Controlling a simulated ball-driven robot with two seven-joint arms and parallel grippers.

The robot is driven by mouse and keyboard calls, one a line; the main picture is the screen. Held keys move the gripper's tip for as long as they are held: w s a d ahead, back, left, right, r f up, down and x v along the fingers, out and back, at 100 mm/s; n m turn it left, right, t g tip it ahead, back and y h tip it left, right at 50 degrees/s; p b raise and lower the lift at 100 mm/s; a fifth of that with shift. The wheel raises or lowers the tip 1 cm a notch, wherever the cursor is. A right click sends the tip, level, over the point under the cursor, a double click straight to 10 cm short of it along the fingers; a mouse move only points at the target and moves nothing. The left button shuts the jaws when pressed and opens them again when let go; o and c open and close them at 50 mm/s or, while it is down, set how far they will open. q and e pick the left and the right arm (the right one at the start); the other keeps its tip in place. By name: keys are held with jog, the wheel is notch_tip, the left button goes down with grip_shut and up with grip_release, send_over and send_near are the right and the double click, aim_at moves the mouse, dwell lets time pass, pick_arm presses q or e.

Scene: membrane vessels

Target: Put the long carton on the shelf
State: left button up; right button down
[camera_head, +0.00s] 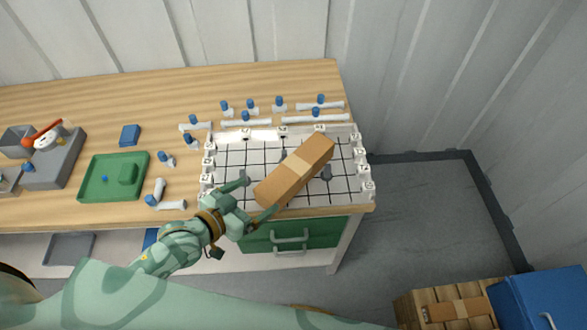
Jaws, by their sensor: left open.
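The long carton (295,172) is a brown box with a paler tape band. It lies slantwise across a white board with a black grid (231,152) on the table's right end. My left gripper (258,197) is open at the carton's lower-left end, with one finger on each side of that end. I cannot tell whether the fingers touch it. My right gripper is not in view. A pale level below the tabletop (112,258) shows at lower left; I cannot tell if it is the shelf.
A green tray (101,187) and a grey block (54,165) are to the left. A green drawer (312,236) is below the board. A wooden crate (408,311) and blue box (545,293) stand at lower right.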

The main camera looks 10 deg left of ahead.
pick_arm(q)
jog(key=b, duration=0.2)
send_near(295, 165)
jog(key=shift+w+d+f, duration=0.5)
jog(key=shift+w+d, duration=0.2)
jog(key=shift+d, duration=0.15)
jog(key=x, duration=0.2)
jog(key=b+x, duration=0.1)
jog(key=x, duration=0.3)
jog(key=shift+w+a+b, duration=0.2)
jog(key=shift+a+b, duration=0.1)
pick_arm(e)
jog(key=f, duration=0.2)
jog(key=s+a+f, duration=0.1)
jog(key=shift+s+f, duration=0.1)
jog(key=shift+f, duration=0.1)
pick_arm(q)
jog(key=c, duration=1.4)
jog(key=shift+r, duration=0.1)
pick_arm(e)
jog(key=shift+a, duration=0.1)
